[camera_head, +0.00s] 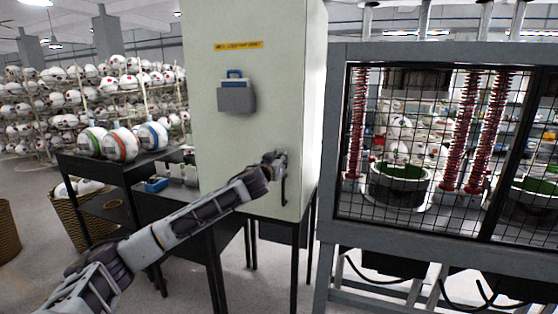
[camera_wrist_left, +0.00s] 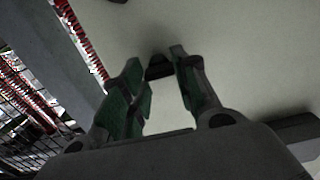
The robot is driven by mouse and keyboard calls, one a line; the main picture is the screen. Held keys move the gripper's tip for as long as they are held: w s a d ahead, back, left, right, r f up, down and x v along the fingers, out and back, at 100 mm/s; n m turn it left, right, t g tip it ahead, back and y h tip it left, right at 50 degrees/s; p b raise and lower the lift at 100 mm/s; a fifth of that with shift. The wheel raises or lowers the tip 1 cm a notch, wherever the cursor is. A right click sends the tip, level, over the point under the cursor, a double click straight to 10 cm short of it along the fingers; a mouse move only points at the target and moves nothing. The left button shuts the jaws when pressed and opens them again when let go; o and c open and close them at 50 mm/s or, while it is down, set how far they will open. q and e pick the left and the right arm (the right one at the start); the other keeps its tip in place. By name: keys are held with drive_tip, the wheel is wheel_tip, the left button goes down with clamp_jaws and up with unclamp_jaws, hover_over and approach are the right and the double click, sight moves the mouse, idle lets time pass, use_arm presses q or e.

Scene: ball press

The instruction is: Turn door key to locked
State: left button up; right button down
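A pale green cabinet (camera_head: 238,135) stands on dark legs in the middle of the head view, its front door facing me. A dark vertical handle (camera_head: 284,185) is near the door's right edge. My left gripper (camera_head: 277,158) reaches the door just above and beside this handle and hides what is there. In the left wrist view the green-padded fingers (camera_wrist_left: 160,82) stand apart. A small dark part on the door, perhaps the key (camera_wrist_left: 158,68), shows between and just beyond the fingertips. I cannot tell whether they touch it. My right gripper is not in view.
A caged press (camera_head: 440,55) stands close to the cabinet's right. A grey box (camera_head: 237,98) hangs on the door under a yellow label (camera_head: 238,45). A dark table (camera_head: 120,168) with several balls stands to the left, with ball racks behind it.

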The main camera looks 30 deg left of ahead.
use_arm(q)
drive_tip(key=c, duration=0.3)
drive_tip(key=shift+c, duration=0.2)
drive_tip(key=shift+m+p, duration=0.3)
drive_tip(key=shift+m, duration=0.3)
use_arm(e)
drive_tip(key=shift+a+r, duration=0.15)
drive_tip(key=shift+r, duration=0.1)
use_arm(q)
drive_tip(key=m+p, duration=0.5)
drive_tip(key=m, duration=0.3)
drive_tip(key=m+p, duration=0.5)
drive_tip(key=m, duration=0.4)
drive_tip(key=shift+d+f, duration=0.15)
drive_tip(key=shift+d, duration=0.05)
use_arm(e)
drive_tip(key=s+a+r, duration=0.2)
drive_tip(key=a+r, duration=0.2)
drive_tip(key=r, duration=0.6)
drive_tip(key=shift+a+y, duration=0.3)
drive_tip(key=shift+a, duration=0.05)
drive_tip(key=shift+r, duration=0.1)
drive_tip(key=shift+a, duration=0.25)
